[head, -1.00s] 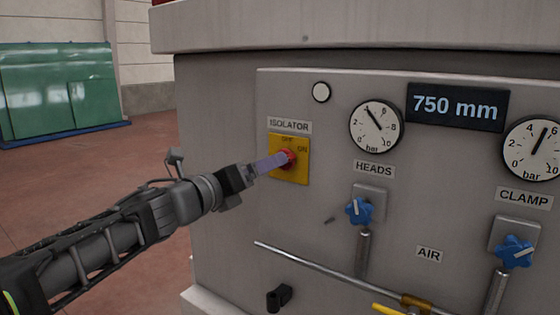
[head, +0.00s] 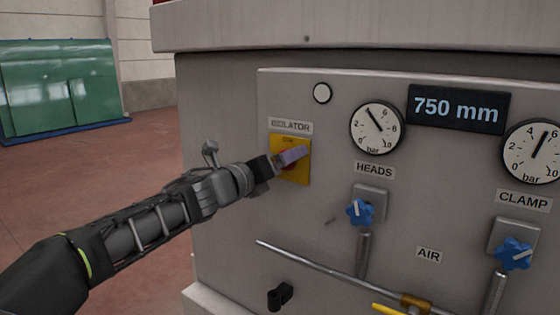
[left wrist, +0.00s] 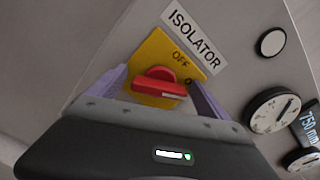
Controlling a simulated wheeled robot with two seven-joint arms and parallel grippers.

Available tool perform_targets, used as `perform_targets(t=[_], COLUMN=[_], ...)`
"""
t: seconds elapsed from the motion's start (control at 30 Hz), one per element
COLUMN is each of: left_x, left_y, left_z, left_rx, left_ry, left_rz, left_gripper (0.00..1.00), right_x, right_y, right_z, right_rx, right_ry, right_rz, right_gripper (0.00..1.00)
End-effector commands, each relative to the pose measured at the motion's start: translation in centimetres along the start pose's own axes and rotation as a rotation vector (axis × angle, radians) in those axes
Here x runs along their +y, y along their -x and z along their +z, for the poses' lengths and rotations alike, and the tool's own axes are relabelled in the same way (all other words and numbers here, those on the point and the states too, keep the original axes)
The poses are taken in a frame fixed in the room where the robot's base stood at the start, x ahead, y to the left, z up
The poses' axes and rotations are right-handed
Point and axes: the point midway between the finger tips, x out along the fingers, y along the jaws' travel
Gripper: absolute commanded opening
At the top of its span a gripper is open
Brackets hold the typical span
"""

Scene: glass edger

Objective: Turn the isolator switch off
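The isolator switch is a red handle (left wrist: 160,88) on a yellow plate (left wrist: 153,52) under the ISOLATOR label (left wrist: 193,38). In the head view the yellow plate (head: 304,175) is partly covered by my left gripper (head: 293,157). In the left wrist view my left gripper (left wrist: 160,84) has its pale purple fingers apart, one on each side of the red handle. I cannot tell whether they touch it. OFF shows on the plate; the ON mark is mostly hidden. Which mark the handle points to is unclear. My right gripper is out of view.
Right of the switch are the HEADS gauge (head: 376,128), a 750 mm display (head: 458,108) and the CLAMP gauge (head: 533,151). Blue knobs (head: 359,211) (head: 514,253) and a metal rod (head: 320,268) stick out below.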

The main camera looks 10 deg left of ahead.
Motion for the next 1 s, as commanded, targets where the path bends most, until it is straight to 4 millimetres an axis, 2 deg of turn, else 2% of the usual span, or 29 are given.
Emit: perform_targets(t=[0.07, 0.7, 1.0], left_x=[0.00, 0.02, 0.02], left_y=[0.01, 0.03, 0.03], left_z=[0.00, 0.00, 0.03], left_rx=[0.000, 0.000, 0.000], left_ry=[0.000, 0.000, 0.019], left_rz=[0.000, 0.000, 0.000], left_gripper=[0.82, 0.30, 0.28], right_x=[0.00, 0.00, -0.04], right_y=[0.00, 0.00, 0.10], right_z=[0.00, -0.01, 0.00], right_rx=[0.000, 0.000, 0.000], right_ry=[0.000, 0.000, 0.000], right_rz=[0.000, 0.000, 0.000], right_gripper=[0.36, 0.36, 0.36])
